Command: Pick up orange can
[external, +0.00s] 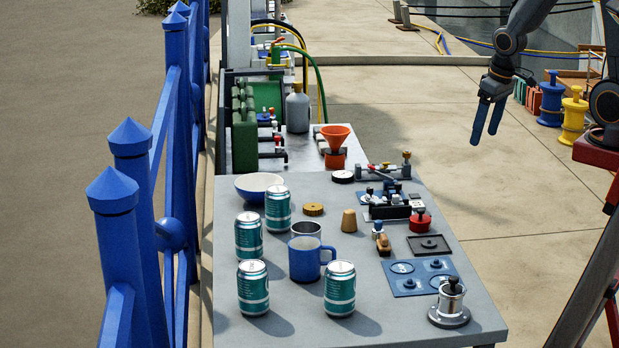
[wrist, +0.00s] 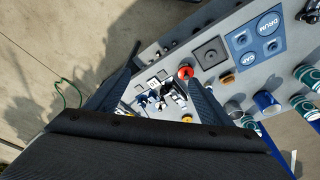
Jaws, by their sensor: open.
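No orange can shows in either view. The cans in view are teal with white bands and silver tops: several stand upright on the grey table, among them one at the front left (external: 253,289), one at the front right (external: 340,290), one at the left (external: 248,237) and one behind it (external: 278,210). Some also show at the right of the wrist view (wrist: 307,77). My gripper (external: 484,138) is open and empty, fingers pointing down, above the floor to the right of the table and well apart from the cans. Its two fingers also show in the wrist view (wrist: 162,72).
A blue mug (external: 304,260) stands among the cans, with a bowl (external: 259,185) behind. An orange funnel (external: 335,136) is at the back. Valve fittings (external: 390,205), a blue panel (external: 418,276) and a metal post (external: 450,303) fill the table's right side. Blue fence posts (external: 118,230) line the left.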

